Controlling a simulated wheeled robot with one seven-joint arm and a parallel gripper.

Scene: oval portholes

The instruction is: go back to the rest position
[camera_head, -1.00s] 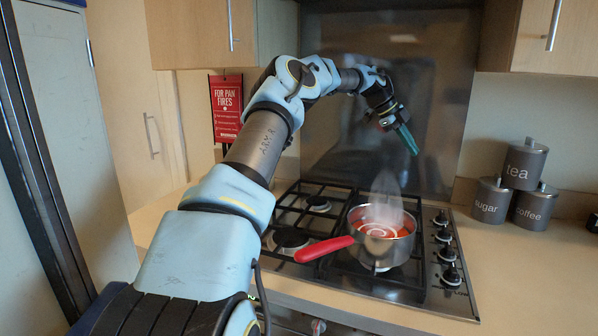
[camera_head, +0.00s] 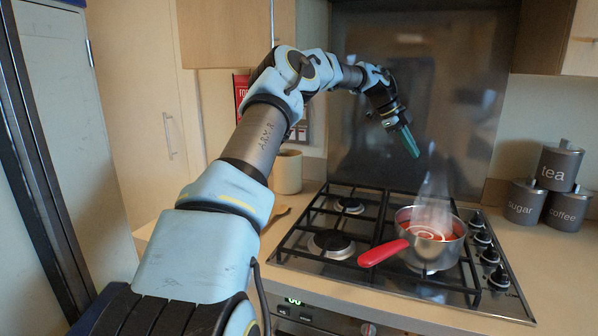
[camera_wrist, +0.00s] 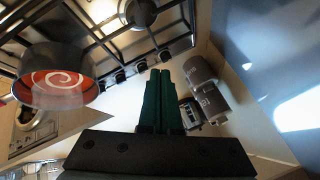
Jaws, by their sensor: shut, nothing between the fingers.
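My gripper (camera_head: 408,141) is in the air above the hob, up and to the left of the steaming pot. Its green fingers are shut with nothing between them. In the wrist view the fingers (camera_wrist: 160,100) lie side by side, pointing away from the camera. My arm reaches out from the lower left of the head view, bent at the elbow and wrist. The rest position itself is not marked in any view.
A steel pot (camera_head: 450,247) of red soup with a white swirl steams on the gas hob (camera_head: 290,255), its red handle pointing left. Tea (camera_head: 558,167), sugar (camera_head: 523,203) and coffee (camera_head: 567,209) canisters stand right. A pale pot (camera_head: 287,172) stands behind my arm. Wall cabinets hang above.

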